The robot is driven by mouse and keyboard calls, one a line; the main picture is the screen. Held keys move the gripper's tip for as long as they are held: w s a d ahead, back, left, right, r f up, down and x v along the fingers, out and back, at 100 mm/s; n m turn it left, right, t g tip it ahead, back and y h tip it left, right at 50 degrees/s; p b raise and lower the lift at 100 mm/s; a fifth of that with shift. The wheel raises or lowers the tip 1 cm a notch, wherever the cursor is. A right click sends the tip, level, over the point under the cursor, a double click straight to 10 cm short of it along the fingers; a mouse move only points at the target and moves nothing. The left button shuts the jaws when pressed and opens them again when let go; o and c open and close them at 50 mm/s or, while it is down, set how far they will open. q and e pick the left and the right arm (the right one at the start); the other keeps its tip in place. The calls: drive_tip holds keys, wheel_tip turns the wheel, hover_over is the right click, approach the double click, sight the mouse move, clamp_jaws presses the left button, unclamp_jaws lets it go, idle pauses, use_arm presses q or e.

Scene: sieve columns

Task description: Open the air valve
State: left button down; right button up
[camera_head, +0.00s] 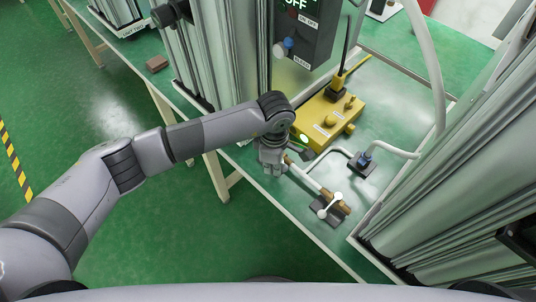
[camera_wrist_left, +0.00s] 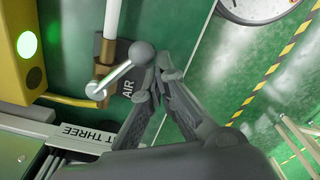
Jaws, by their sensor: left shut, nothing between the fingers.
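The air valve shows in the left wrist view as a brass body (camera_wrist_left: 102,70) on a white pipe, beside a dark plate marked AIR. Its grey lever (camera_wrist_left: 122,70) lies slantwise across the pipe and ends in a ball. In the head view the brass part (camera_head: 289,160) is mostly hidden by my left gripper (camera_head: 272,168). The gripper's fingers also show in the left wrist view (camera_wrist_left: 158,80). They are shut and empty, close beside the ball end; I cannot tell whether they touch it. My right gripper is not in view.
A yellow box (camera_head: 325,118) with a green light stands behind the valve. A second brass valve with a white lever (camera_head: 330,206) sits at the pipe's other end. A blue-topped fitting (camera_head: 363,160) and tall columns (camera_head: 440,190) stand to the right. Green floor is free at left.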

use_arm(q)
drive_tip(key=shift+d+f+b, duration=0.1)
drive_tip(key=shift+d+b, duration=0.4)
drive_tip(key=shift+d, duration=0.1)
drive_tip(key=shift+s+d, duration=0.1)
drive_tip(key=shift+d, duration=0.15)
